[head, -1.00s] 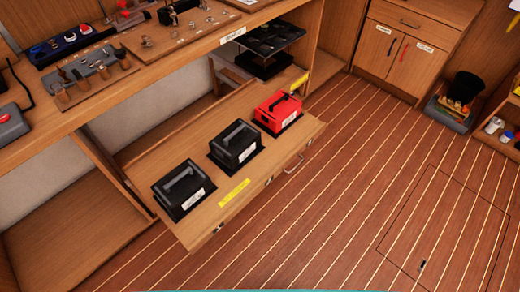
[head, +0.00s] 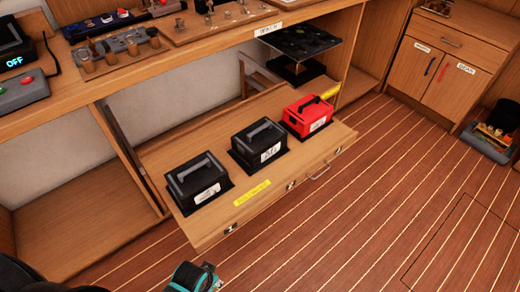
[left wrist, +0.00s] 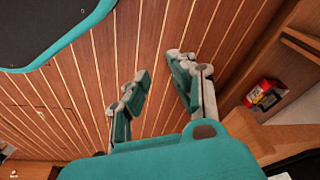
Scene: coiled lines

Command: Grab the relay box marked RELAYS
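Three carry-handle boxes stand in a row on a pulled-out wooden drawer (head: 215,228) in the head view. The left black box (head: 198,186) and the middle black box (head: 259,145) have white labels too small to read. The red box (head: 307,118) stands at the far right and also has an unreadable label. I cannot tell which is marked RELAYS. Part of my left gripper (head: 193,278) shows at the bottom edge, in front of the drawer and apart from the boxes. In the left wrist view its fingers (left wrist: 160,68) are spread and empty over the floor. My right gripper is not in view.
A workbench with tools and panels (head: 165,42) overhangs behind the drawer. A dark tray (head: 292,40) sits on a shelf behind the red box. Cabinets (head: 450,70) and a bin (head: 490,130) stand at right. The plank floor (head: 370,200) in front is clear.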

